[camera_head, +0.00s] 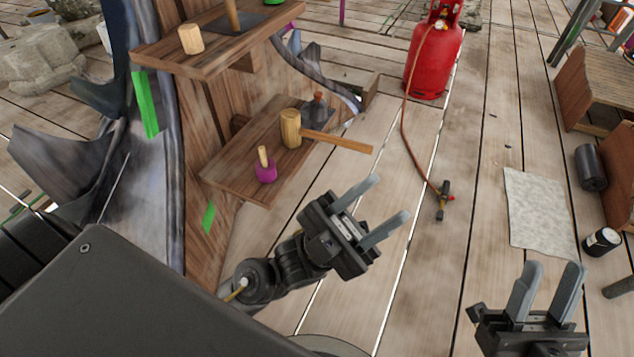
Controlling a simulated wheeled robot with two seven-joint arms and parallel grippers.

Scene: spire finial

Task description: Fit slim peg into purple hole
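A small purple piece (265,174) sits at the front of the lower wooden shelf. A slim pale wooden peg (263,155) stands upright at it, its top rising above the purple rim; how deep it sits is not visible. Another slim brown peg (233,14) stands on a dark plate on the upper shelf, its top cut off by the frame. My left gripper (391,197) is open and empty, to the right of and below the lower shelf, apart from the pegs. My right gripper (552,266) is open and empty at the bottom right, far from the shelves.
A wooden mallet (291,128) lies on the lower shelf, its handle jutting out right towards my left gripper. A small dark bottle-like object (318,106) stands behind it. A wooden block (190,39) is on the upper shelf. A red gas cylinder (434,60) with hose stands behind.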

